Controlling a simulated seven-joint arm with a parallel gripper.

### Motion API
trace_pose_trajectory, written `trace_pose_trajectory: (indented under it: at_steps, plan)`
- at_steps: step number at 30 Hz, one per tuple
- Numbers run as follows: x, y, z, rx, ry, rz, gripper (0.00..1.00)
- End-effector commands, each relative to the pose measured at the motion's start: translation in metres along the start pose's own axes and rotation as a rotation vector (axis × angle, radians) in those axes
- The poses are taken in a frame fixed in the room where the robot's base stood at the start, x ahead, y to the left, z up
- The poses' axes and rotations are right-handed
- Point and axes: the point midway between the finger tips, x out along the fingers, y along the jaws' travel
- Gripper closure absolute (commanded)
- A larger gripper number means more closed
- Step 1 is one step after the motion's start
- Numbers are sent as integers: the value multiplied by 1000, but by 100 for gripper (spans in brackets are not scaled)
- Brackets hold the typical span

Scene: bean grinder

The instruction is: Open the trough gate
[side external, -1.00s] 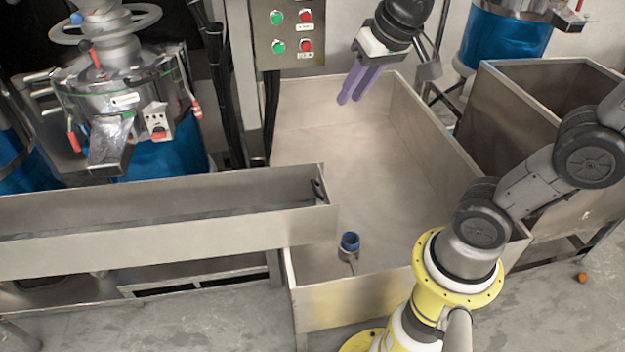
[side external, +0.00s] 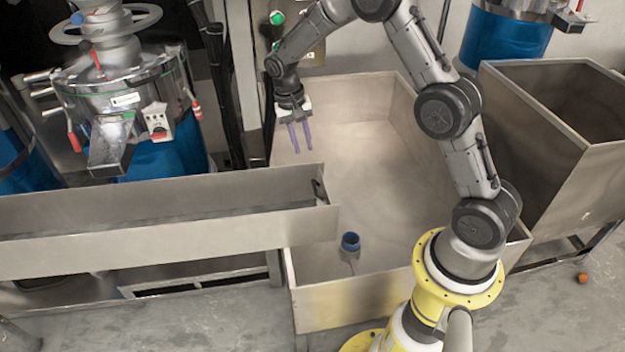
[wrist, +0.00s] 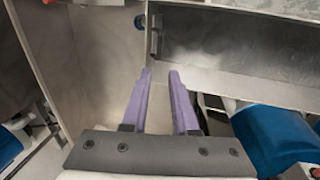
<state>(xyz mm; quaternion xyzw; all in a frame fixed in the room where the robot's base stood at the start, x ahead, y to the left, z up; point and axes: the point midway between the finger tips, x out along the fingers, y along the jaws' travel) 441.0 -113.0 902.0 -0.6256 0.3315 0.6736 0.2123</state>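The long metal trough (side external: 150,240) runs in from the left, and its right end reaches over the large bin. Its end plate, which looks like the gate, carries a small dark handle (side external: 318,190). The handle also shows in the wrist view (wrist: 155,36), just beyond my fingertips. The gate looks closed across the trough end. My gripper (side external: 300,148) has purple fingers pointing down, above and behind the handle and apart from it. In the wrist view my gripper (wrist: 160,74) is open, with an empty gap between the fingers.
The large open bin (side external: 400,110) lies below the trough end, with a blue-topped fitting (side external: 350,243) near its front wall. A second bin (side external: 540,130) stands at the right. A control box post and dark cables (side external: 215,80) rise left of my gripper.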

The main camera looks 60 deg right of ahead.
Motion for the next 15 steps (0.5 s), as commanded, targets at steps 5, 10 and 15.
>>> trace_pose_trajectory:
  at_steps: [5, 10, 15]
  plan:
    - [17, 2, 0, 3, -7, 4, 73]
    - [48, 2, 1, 3, -9, 5, 73]
    - [82, 2, 2, 2, -9, 5, 73]
